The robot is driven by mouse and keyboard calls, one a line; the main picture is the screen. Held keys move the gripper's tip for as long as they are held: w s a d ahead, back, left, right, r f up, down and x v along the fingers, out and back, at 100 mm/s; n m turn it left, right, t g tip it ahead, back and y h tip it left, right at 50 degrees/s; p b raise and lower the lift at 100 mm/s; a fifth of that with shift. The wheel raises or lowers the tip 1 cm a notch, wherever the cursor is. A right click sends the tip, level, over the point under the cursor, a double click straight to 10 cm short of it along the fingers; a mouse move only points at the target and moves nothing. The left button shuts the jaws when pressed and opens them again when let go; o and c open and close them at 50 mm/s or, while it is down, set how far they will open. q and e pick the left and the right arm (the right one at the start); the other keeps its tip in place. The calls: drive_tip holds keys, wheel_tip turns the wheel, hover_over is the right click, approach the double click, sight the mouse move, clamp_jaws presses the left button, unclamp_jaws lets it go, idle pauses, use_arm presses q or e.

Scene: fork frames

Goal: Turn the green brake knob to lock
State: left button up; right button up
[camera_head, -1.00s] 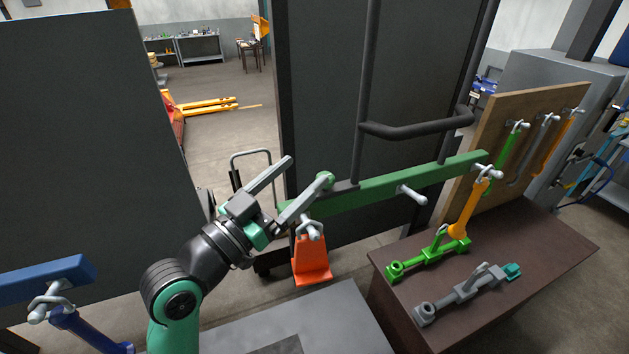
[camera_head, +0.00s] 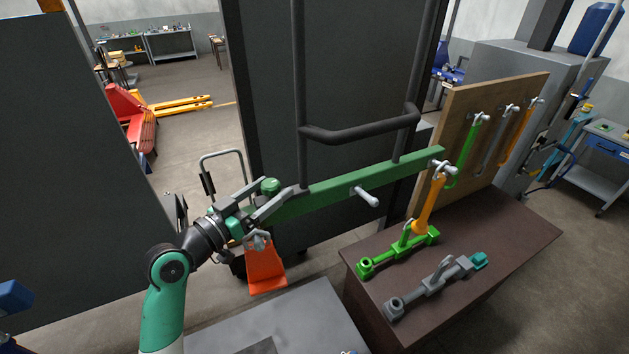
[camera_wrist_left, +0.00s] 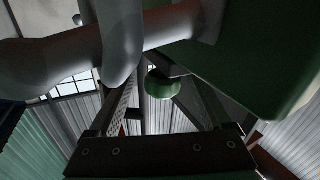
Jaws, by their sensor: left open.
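The green brake knob (camera_head: 270,186) is a small round knob near the left end of a green bar on the dark cart frame. My left gripper (camera_head: 275,191) is open, with its fingertips on either side of the knob in the head view. In the left wrist view the knob (camera_wrist_left: 162,86) appears between the two spread fingers, and I cannot tell whether either finger touches it. The green bar (camera_head: 350,182) has pale pegs and also fills the upper right of the wrist view (camera_wrist_left: 262,55). My right gripper is not in view.
A brown table (camera_head: 490,232) at the right holds a green tool (camera_head: 395,254) and a grey tool (camera_head: 432,286). An orange tool (camera_head: 430,205) hangs from the bar's right end. A pegboard (camera_head: 480,130) with hanging tools stands behind. An orange wedge-like piece (camera_head: 265,268) is below my gripper.

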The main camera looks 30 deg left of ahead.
use_arm(q)
drive_tip(key=shift+w, duration=0.7)
drive_tip(key=shift+s+a, duration=0.1)
clamp_jaws()
drive_tip(key=shift+n+y, duration=0.4)
drive_tip(key=shift+y, duration=0.3)
drive_tip(key=n+y, duration=0.3)
drive_tip(key=y, duration=0.2)
drive_tip(key=shift+n+g+y+b, duration=0.5)
drive_tip(key=shift+n+g+y, duration=0.5)
drive_tip(key=shift+n+y, duration=1.15)
drive_tip(key=shift+y, duration=0.45)
